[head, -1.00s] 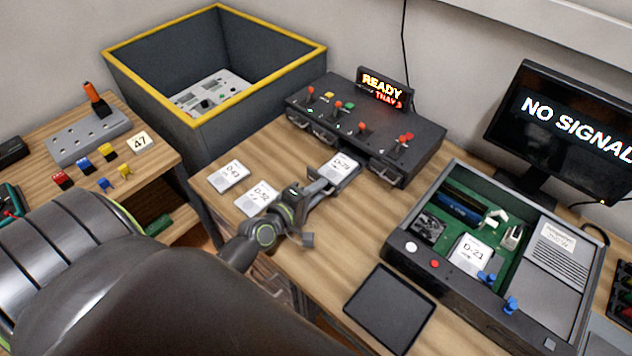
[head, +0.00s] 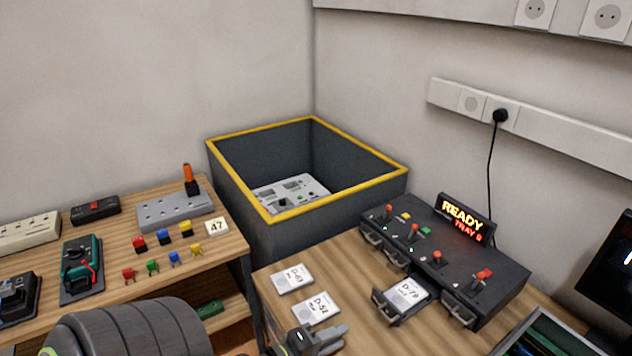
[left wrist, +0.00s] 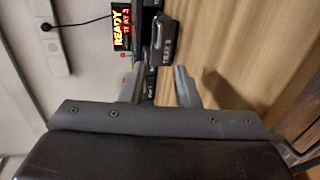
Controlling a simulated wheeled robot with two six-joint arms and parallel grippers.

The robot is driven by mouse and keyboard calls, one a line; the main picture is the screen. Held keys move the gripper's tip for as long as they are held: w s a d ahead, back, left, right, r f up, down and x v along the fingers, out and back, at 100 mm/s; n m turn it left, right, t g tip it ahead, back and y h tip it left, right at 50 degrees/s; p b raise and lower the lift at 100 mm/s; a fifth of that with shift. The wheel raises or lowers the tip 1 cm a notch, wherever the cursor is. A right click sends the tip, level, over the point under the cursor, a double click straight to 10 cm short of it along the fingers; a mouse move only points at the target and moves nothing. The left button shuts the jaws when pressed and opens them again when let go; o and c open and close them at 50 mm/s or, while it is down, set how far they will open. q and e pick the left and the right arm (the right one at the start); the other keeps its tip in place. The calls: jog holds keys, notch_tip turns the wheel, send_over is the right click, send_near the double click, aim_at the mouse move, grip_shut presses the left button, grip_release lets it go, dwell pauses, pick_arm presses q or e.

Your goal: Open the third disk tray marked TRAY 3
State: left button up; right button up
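The dark disk unit (head: 440,250) has several trays in its front, and its lit sign (head: 463,219) reads READY and TRAY 3. The third tray (head: 384,307) stands pulled out, with disk D-79 (head: 408,292) lying in it; the other trays look shut. Its front, marked TRAY 3, also shows in the left wrist view (left wrist: 166,47). My left gripper (head: 325,338) is just in front of that tray at the bottom edge of the head view. In the left wrist view its fingers (left wrist: 160,78) are apart, with nothing held. My right gripper is not in view.
Disks D-63 (head: 292,278) and D-52 (head: 316,308) lie on the table left of the tray. A yellow-rimmed dark bin (head: 300,215) stands behind. A side table with switches, coloured plugs and a card 47 (head: 216,227) is at left. An open computer case (head: 545,338) is at lower right.

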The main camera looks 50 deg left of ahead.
pick_arm(q)
jog(key=shift+b+v, duration=0.45)
jog(key=shift+v, duration=1.7)
